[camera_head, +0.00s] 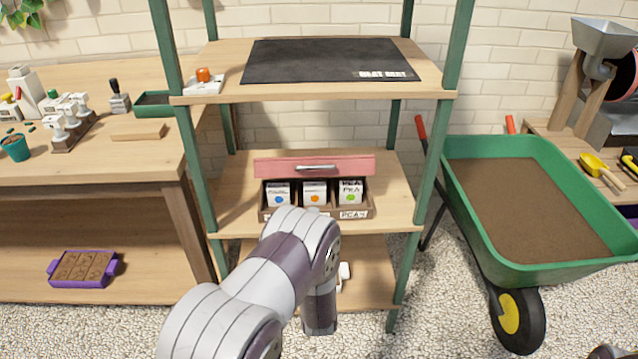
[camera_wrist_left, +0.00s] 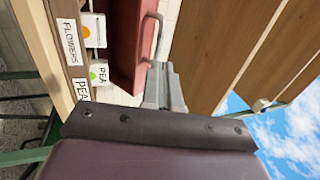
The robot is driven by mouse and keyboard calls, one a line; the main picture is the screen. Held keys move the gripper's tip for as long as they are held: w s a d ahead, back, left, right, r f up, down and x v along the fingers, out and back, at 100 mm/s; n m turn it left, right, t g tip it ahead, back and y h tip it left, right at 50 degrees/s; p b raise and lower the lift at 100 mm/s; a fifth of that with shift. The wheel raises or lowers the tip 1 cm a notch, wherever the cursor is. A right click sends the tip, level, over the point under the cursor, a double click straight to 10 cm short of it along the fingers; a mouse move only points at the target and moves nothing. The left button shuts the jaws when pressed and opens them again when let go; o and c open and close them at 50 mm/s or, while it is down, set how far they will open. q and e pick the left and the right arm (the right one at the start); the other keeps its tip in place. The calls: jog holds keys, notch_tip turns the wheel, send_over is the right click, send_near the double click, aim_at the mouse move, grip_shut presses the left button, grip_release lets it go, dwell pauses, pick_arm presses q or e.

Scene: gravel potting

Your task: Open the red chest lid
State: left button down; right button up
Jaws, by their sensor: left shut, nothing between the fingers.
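The red chest lid (camera_head: 275,167), with a metal bar handle (camera_head: 316,167), sits raised above and behind the wooden chest (camera_head: 268,213) on the middle shelf. The chest's compartments show below it, holding seed packets with blue, orange and green dots. In the left wrist view the red lid (camera_wrist_left: 127,50) and its handle (camera_wrist_left: 158,32) are just beyond my left gripper (camera_wrist_left: 161,72). Its fingers are shut and empty, close to the handle; I cannot tell whether they touch it. In the head view my left arm hides most of that gripper.
The upper shelf (camera_head: 215,97), with a black mat (camera_head: 330,60), is above the chest. Green posts (camera_head: 430,170) flank it. A green wheelbarrow (camera_head: 590,268) of soil stands right, a workbench (camera_head: 90,175) left. The chest's "PEA" label (camera_wrist_left: 82,90) shows in the wrist view.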

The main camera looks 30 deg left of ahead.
aim_at(310, 167)
pick_arm(q)
jog(key=b+x, duration=0.2)
jog(key=x, duration=0.8)
jog(key=shift+w+a+r, duration=0.1)
jog(key=shift+w+a, duration=0.05)
